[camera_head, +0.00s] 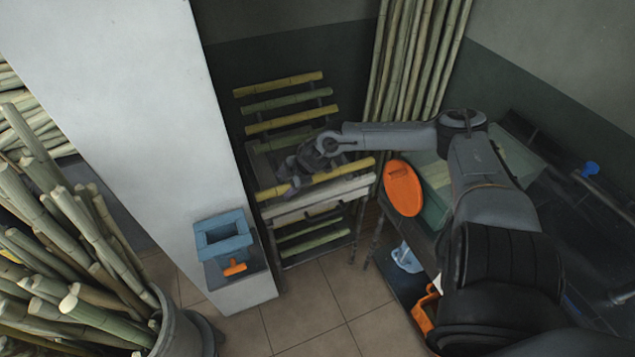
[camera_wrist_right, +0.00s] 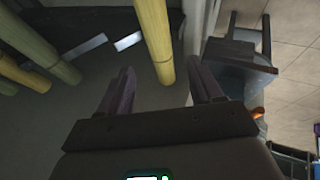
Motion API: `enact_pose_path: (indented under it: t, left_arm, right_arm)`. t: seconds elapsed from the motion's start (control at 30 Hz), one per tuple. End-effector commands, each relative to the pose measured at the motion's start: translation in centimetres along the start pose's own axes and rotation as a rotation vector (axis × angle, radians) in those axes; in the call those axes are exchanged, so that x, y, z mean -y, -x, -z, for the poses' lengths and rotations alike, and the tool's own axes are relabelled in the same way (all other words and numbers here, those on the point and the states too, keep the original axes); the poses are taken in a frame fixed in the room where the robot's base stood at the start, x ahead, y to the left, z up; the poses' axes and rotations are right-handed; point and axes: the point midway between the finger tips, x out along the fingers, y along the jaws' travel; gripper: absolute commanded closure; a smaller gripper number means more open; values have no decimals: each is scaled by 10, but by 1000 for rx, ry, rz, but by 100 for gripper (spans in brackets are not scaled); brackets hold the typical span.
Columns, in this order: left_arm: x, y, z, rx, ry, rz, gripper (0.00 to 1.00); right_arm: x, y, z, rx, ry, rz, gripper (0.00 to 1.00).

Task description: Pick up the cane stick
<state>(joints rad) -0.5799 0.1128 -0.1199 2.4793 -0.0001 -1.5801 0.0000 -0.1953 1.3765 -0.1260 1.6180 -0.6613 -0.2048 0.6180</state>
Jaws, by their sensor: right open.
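Several cane sticks lie across a rack (camera_head: 358,184) in the head view, yellow and green, one above another. My right gripper (camera_head: 293,178) is over the front of the rack, at a yellow cane stick (camera_head: 353,166), and hides part of it. In the right wrist view my right gripper (camera_wrist_right: 161,68) is open, with a finger on either side of the end of a yellow cane stick (camera_wrist_right: 154,38). I cannot tell whether the fingers touch it. More sticks (camera_wrist_right: 38,45) show at left there. My left gripper is not in view.
A white pillar (camera_head: 130,110) stands left of the rack, with a blue box-like fixture (camera_head: 222,236) on it. A bin (camera_head: 182,325) of upright canes is at lower left. Tall canes (camera_head: 418,55) lean behind. An orange disc (camera_head: 403,188) is right of the rack.

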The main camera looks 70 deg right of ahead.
Motion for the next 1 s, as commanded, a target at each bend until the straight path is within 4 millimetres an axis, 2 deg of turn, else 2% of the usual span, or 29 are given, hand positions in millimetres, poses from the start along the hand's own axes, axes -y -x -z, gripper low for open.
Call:
enact_pose_path:
  t: [0.37,0.8,1.0]
  left_arm:
    - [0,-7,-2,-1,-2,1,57]
    - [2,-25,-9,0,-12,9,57]
    - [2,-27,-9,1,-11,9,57]
  right_arm:
    - [1,-11,1,-2,0,1,35]
    - [2,-52,5,-3,-1,1,35]
    - [1,-59,5,-2,1,1,35]
